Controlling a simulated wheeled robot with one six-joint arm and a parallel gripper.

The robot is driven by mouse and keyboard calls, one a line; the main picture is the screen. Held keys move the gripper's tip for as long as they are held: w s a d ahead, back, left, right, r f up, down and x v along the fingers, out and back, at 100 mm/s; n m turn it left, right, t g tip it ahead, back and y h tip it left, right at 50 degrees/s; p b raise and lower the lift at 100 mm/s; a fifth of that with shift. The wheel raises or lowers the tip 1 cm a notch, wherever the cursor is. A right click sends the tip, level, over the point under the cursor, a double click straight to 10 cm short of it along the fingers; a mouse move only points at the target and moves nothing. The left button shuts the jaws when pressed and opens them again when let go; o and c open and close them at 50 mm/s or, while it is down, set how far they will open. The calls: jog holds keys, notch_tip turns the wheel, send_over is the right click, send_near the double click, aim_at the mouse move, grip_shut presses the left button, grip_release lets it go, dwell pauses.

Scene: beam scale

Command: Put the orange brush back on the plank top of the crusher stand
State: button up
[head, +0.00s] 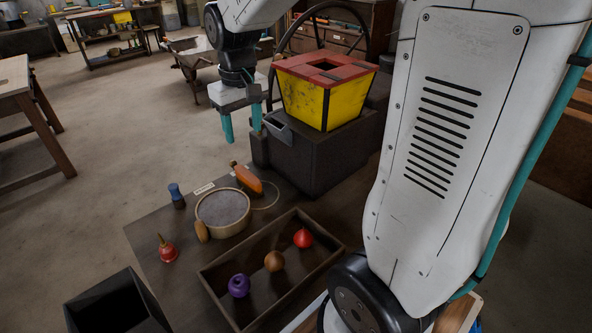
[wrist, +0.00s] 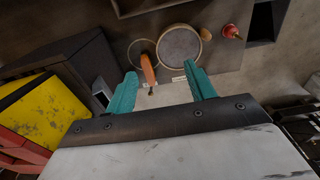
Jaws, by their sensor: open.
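The orange brush (head: 246,178), with a dark tip at one end, lies on a dark tabletop beside a round sieve. It also shows in the wrist view (wrist: 148,68), between the lines of my fingers but below them. The crusher has a yellow hopper (head: 318,100) with a red top (head: 327,68), standing on a dark box-like stand (head: 310,150). I cannot tell which surface is the plank top. My gripper (head: 243,134) has teal fingers, open and empty, above the floor and the far table edge, left of the stand. It shows also in the wrist view (wrist: 160,70).
The round sieve (head: 222,208), a thin ring (head: 277,195), a blue-handled item (head: 176,195) and a red bell-shaped item (head: 167,250) are near the brush. A black bin (head: 110,305) stands at lower left.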

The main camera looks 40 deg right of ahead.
jog(key=s+a+r, duration=0.1)
jog(key=s+a, duration=0.1)
jog(key=s, duration=0.9)
jog(key=s+a+r, duration=0.2)
jog(key=s+a, duration=0.1)
jog(key=s, duration=0.9)
jog(key=shift+r+t, duration=0.25)
jog(key=shift+t, duration=0.05)
